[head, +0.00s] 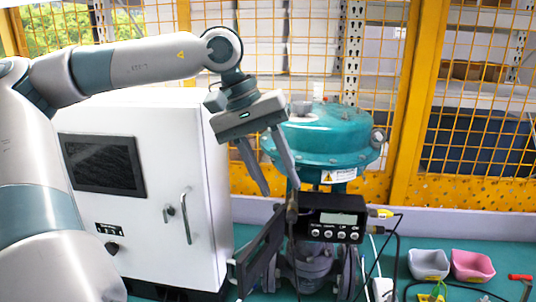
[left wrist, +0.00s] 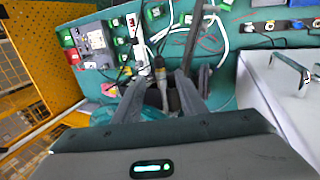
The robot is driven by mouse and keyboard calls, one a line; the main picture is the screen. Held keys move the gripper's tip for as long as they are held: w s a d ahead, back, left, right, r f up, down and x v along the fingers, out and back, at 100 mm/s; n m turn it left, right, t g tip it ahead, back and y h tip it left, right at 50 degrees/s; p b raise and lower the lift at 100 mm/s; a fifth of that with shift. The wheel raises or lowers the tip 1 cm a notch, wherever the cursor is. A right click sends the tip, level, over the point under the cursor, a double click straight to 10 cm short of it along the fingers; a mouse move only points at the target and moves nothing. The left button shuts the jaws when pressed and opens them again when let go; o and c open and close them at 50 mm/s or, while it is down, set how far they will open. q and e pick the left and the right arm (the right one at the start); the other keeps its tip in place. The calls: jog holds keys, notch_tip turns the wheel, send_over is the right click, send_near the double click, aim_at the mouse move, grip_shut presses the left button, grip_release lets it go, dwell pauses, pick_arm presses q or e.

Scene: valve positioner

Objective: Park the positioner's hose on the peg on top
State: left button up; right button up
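The positioner (head: 335,220) is a black box with a grey display and a row of buttons, mounted in front of the teal valve actuator (head: 322,135). A yellow fitting (head: 380,213) with black cable sits on its right side. A white hose (head: 374,268) hangs below it; I cannot tell where its upper end goes. A small pale upright piece (head: 318,91) stands on the actuator's top; I cannot tell whether it is the peg. My right gripper is out of view.
A white cabinet (head: 165,200) with a dark screen and handle stands left, close to my left arm. A dark bracket (head: 262,245) juts out left of the positioner. Grey (head: 428,264) and pink (head: 472,265) bins stand at the right on the green bench, with loose cables nearby.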

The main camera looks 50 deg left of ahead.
aim_at(290, 209)
pick_arm(q)
jog(key=shift+p+x, duration=0.4)
jog(key=shift+x, duration=2.45)
jog(key=shift+c, duration=0.4)
grip_shut()
